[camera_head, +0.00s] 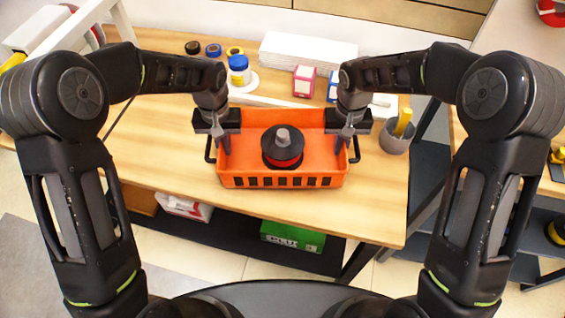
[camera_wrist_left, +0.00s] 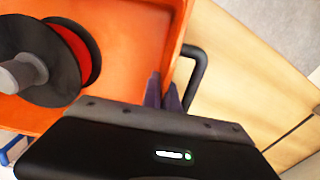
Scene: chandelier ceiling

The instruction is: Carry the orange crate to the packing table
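The orange crate (camera_head: 240,181) is upright near the front of a wooden table (camera_head: 160,155). I cannot tell whether it touches the tabletop. It holds a black reel with a grey hub (camera_head: 282,147); the wrist view also shows a red band on the reel (camera_wrist_left: 40,75). A black handle sticks out on each side. My left gripper (camera_head: 222,140) is at the crate's left wall; in the left wrist view its fingers (camera_wrist_left: 163,92) are close together, one on each side of the wall, beside the handle (camera_wrist_left: 197,70). My right gripper (camera_head: 342,140) is at the right wall, its fingertips partly hidden.
Behind the crate are tape rolls (camera_head: 213,50), a blue-capped container (camera_head: 239,70), a white block (camera_head: 308,52) and small boxes (camera_head: 304,81). A grey cup (camera_head: 396,140) stands close to the right. A green box (camera_head: 292,236) sits below. Another table is at far right.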

